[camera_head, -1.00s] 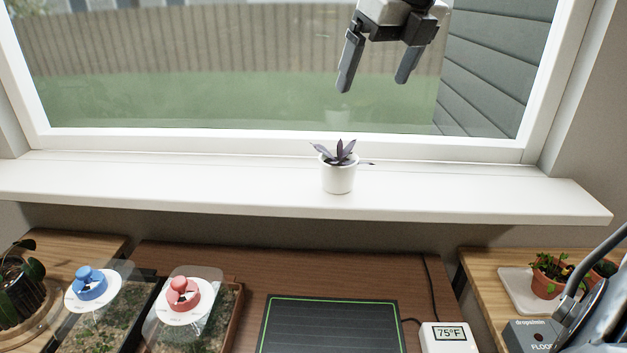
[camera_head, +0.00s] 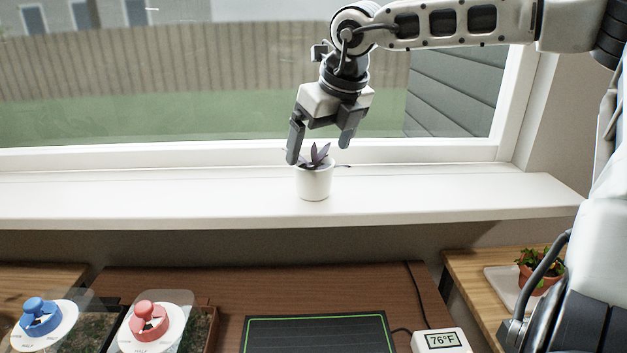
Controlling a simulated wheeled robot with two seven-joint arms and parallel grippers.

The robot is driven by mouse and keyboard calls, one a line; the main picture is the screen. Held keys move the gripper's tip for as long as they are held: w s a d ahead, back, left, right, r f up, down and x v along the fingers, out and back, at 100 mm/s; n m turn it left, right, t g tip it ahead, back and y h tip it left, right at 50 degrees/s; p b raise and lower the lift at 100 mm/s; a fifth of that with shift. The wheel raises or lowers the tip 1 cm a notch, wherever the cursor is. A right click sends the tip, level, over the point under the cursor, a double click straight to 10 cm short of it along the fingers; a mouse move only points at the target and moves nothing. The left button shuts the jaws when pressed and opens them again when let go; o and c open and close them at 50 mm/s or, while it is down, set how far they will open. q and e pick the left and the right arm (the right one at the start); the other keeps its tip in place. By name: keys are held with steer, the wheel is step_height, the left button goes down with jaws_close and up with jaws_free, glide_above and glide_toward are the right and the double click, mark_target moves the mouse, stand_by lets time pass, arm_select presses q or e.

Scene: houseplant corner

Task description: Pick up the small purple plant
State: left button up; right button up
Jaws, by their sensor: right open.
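The small purple plant (camera_head: 318,155) stands upright in a white pot (camera_head: 314,184) on the white window sill. Its dark purple leaves rise above the pot's rim. My right gripper (camera_head: 318,155) is open and points down at the plant. Its left finger hangs at the left of the leaves and its right finger is above and to the right of them. In the picture the fingers overlap the top of the plant, but I cannot tell whether they touch it. My left gripper is not in view.
The window sill (camera_head: 120,202) is otherwise clear. Below it are a black mat (camera_head: 318,335) with a green outline, a white thermometer display (camera_head: 441,341), and planters with a blue knob (camera_head: 40,316) and a red knob (camera_head: 149,320). A potted plant (camera_head: 540,268) stands at right.

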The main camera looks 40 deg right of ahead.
mark_target(313, 164)
steer(key=x, duration=0.5)
steer(key=shift+f, duration=0.1)
steer(key=c, duration=1.2)
